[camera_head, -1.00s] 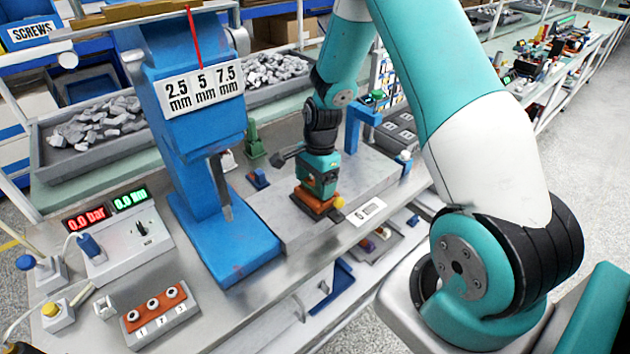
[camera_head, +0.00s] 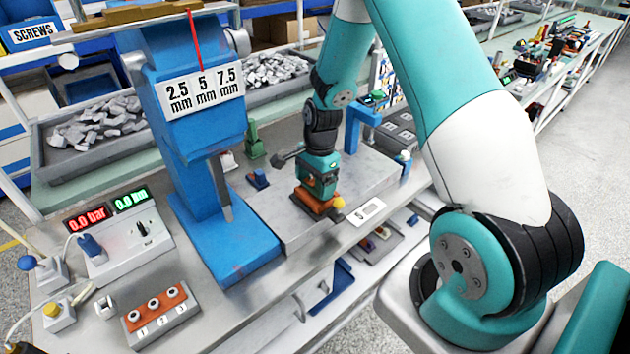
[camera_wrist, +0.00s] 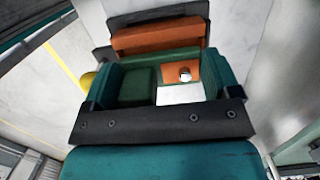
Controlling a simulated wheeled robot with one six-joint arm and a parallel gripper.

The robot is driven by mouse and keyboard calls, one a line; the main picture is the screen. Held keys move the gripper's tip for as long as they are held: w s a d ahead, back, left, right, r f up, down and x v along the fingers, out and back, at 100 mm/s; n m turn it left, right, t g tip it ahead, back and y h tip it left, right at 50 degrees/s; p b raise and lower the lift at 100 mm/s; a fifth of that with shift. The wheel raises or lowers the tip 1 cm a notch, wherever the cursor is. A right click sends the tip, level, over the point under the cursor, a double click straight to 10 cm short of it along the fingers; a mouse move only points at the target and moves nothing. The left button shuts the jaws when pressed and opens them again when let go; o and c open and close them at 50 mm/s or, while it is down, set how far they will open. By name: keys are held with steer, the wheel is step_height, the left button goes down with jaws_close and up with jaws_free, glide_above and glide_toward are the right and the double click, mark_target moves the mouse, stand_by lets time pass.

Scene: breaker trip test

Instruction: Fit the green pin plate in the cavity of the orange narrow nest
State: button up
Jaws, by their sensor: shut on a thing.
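The orange narrow nest (camera_head: 318,206) sits on the grey raised slab, with a yellow knob (camera_head: 338,202) at its right end. My gripper (camera_head: 318,188) points down directly over the nest and hides most of its top. In the wrist view my gripper (camera_wrist: 160,88) is shut on the green pin plate (camera_wrist: 160,58), which lies between the teal fingers. The nest's orange wall (camera_wrist: 158,36) shows just beyond the plate. An orange patch with a small silver pin shows between the fingers. I cannot tell whether the plate is seated in the cavity or just above it.
A blue press (camera_head: 215,235) stands close on the left of the nest. A small blue block (camera_head: 258,179) and a green fixture (camera_head: 254,143) are behind left. A blue arch (camera_head: 362,120) stands behind right. A white label (camera_head: 367,210) lies right of the nest.

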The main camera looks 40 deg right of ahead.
steer(key=shift+f, duration=0.55)
stand_by(0.6)
steer(key=shift+r, duration=0.2)
steer(key=shift+r, duration=0.4)
steer(key=shift+p, duration=0.5)
stand_by(1.0)
steer(key=shift+f+b, duration=0.4)
steer(key=shift+f, duration=0.2)
steer(key=shift+r, duration=0.15)
steer(key=shift+r+p, duration=0.45)
steer(key=shift+p, duration=0.05)
stand_by(1.7)
steer(key=shift+f, duration=0.6)
